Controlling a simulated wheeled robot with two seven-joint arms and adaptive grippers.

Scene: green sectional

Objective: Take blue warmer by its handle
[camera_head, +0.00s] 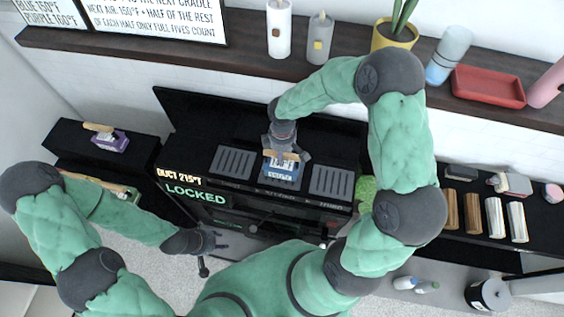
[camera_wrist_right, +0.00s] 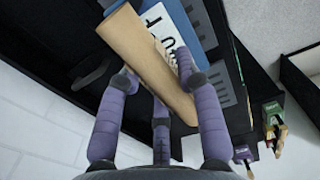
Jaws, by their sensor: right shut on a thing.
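The blue warmer (camera_head: 283,172) sits on the middle grate of the black console. It has a white label and a wooden handle on top. My right gripper (camera_head: 284,150) comes down on it from behind. In the right wrist view the gripper's fingers (camera_wrist_right: 160,95) are closed around the wooden handle (camera_wrist_right: 148,62), and the white label (camera_wrist_right: 175,35) shows beside it. My left gripper (camera_head: 213,242) hangs empty at the lower left, in front of the console, with its fingers apart.
The black console (camera_head: 240,190) shows "DUCT 215°F" and "LOCKED", with free grates left and right of the warmer. A purple warmer (camera_head: 110,141) stands on the left cabinet. A shelf (camera_head: 200,57) behind holds candles, a plant pot (camera_head: 394,36) and a red tray (camera_head: 488,87).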

